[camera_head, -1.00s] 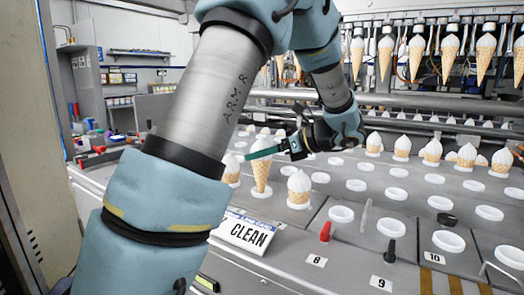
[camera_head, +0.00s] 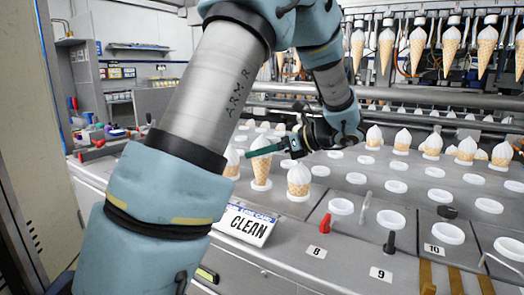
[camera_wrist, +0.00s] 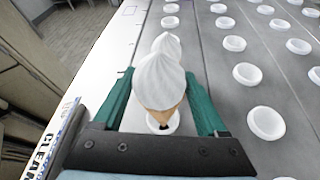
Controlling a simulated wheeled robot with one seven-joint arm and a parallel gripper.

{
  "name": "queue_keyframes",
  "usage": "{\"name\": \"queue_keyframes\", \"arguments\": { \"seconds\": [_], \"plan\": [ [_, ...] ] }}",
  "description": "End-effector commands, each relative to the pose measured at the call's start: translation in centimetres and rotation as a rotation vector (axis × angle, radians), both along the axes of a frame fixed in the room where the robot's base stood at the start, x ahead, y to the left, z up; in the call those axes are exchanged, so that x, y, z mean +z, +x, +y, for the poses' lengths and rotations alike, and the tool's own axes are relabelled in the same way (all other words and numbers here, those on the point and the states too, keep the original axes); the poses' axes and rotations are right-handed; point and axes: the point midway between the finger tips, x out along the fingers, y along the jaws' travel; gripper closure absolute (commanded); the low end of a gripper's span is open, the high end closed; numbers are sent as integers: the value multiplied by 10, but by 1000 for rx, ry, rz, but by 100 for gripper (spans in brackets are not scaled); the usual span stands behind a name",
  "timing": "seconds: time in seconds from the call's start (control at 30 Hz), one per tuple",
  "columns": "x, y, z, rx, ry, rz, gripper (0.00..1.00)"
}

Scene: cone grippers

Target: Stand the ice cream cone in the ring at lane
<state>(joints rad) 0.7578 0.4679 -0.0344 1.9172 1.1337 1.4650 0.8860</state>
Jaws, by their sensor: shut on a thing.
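An ice cream cone (camera_head: 261,172) with white swirled top and tan waffle body stands upright between the green fingers of my gripper (camera_head: 266,149). My gripper is shut on it near the top. In the head view the cone's tip is down at a white ring (camera_head: 262,186) on the grey deck; I cannot tell how deep it sits. In the wrist view the white swirl (camera_wrist: 158,82) fills the space between the fingers and hides most of the cone body. The white ring (camera_wrist: 162,124) shows below it, partly hidden.
A shorter cone (camera_head: 299,177) stands in a ring just right of the held one, another (camera_head: 231,160) just left. Several empty rings (camera_head: 341,206) cover the deck to the right. A CLEAN sign (camera_head: 244,224) stands at the deck's front edge. Cones hang from a rail (camera_head: 450,40) behind.

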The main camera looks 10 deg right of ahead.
Motion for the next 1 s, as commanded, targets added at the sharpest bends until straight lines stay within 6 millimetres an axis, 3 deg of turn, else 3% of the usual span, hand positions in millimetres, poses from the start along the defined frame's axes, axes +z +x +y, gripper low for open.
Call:
{"name": "queue_keyframes", "arguments": {
  "seconds": [0.4,0.43,0.63,1.0],
  "plan": [
    [-10,0,0,0,0,-1,56],
    [-10,0,0,0,0,-1,24],
    [-10,0,0,0,0,-1,1],
    [-7,-4,-7,-1,-1,-1,0]
  ]
}}
